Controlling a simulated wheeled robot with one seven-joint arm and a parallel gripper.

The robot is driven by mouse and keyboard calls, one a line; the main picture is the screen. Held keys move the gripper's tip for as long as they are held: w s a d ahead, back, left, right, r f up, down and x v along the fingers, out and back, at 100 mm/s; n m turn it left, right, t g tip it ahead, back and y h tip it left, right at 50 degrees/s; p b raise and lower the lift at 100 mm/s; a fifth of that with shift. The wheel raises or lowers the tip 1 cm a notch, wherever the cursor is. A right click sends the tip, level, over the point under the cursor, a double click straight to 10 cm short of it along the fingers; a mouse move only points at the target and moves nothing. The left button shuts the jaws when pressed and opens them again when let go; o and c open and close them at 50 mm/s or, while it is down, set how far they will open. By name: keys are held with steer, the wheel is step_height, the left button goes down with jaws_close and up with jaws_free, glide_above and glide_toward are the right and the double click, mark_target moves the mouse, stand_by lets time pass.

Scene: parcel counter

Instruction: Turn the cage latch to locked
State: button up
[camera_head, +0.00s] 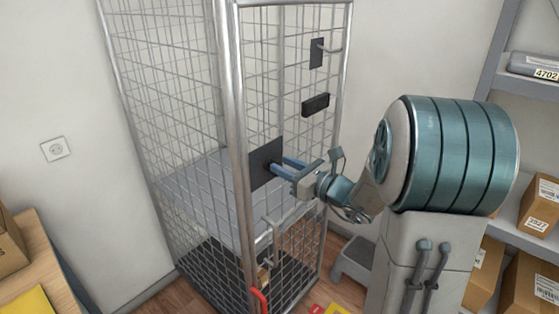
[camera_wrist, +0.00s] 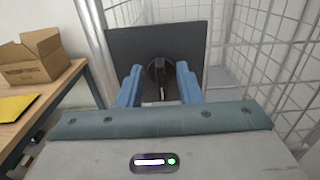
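The tall wire cage (camera_head: 232,110) stands in the middle of the head view. A dark square plate (camera_head: 262,156) is mounted on its near face and fills the upper middle of the wrist view (camera_wrist: 130,45). A dark round latch knob (camera_wrist: 158,72) sits on the plate. My gripper (camera_head: 279,165) reaches the plate from the right, its two blue fingers apart. In the wrist view my gripper (camera_wrist: 160,80) has one finger on each side of the knob. Whether either finger touches it I cannot tell. The knob is mostly hidden in the head view.
A black block (camera_head: 316,105) and a smaller dark plate with a bar (camera_head: 317,53) are higher on the cage. A red handle (camera_head: 260,298) is low on it. Shelves with cartons (camera_head: 540,205) stand right. A wooden table (camera_wrist: 52,92) with an open carton (camera_wrist: 35,60) is left.

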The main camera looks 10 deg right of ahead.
steer(key=shift+x, duration=1.05)
jaws_close()
